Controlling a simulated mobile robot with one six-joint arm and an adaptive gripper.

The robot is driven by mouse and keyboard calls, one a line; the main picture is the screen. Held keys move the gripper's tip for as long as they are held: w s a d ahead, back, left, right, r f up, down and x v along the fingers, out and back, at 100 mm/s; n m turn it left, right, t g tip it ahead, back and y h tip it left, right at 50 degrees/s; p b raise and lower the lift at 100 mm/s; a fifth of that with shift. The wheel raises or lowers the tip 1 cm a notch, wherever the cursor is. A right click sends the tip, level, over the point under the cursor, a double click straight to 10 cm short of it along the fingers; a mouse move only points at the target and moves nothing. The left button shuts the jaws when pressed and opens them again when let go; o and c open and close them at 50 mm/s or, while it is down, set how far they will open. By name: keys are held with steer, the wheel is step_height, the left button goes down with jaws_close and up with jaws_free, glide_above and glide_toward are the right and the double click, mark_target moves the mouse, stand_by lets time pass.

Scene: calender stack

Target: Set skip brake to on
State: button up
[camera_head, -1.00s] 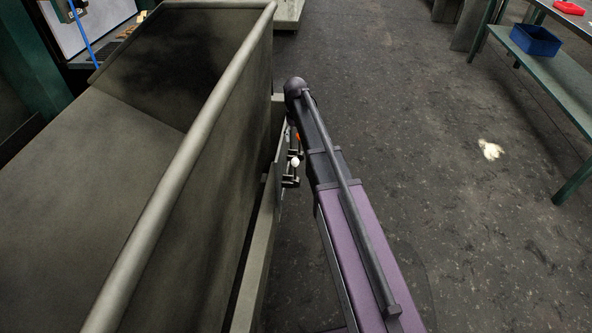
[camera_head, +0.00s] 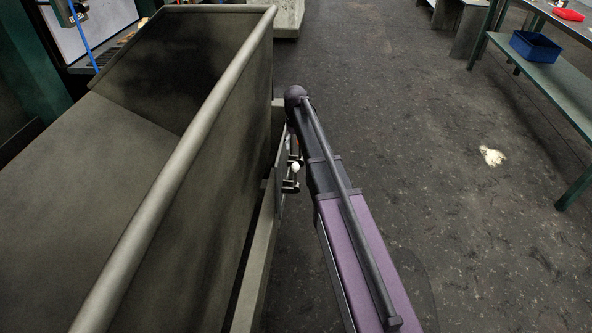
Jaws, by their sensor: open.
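The skip (camera_head: 215,185) is a large, grimy grey-green metal bin with a thick rounded rim, filling the left half. On its right outer side is a narrow upright plate (camera_head: 281,180) with dark bracket-like parts (camera_head: 291,186). A small white knob (camera_head: 296,168) shows between these parts, which may be the brake. Its setting cannot be read. My purple and black arm stands just right of it, overlapping this area in the view. My gripper cannot be made out; the arm appears to hide it. Whether it touches the knob cannot be seen.
Dark floor (camera_head: 430,130) lies open to the right of my arm, with a pale patch (camera_head: 492,156) on it. A green-framed bench (camera_head: 570,88) with a blue bin (camera_head: 535,46) stands at the upper right. A pale block (camera_head: 288,18) stands beyond the skip.

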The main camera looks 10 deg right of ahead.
mark_target(296, 164)
steer(key=shift+f+b, duration=5.85)
steer(key=shift+f, duration=0.25)
jaws_close()
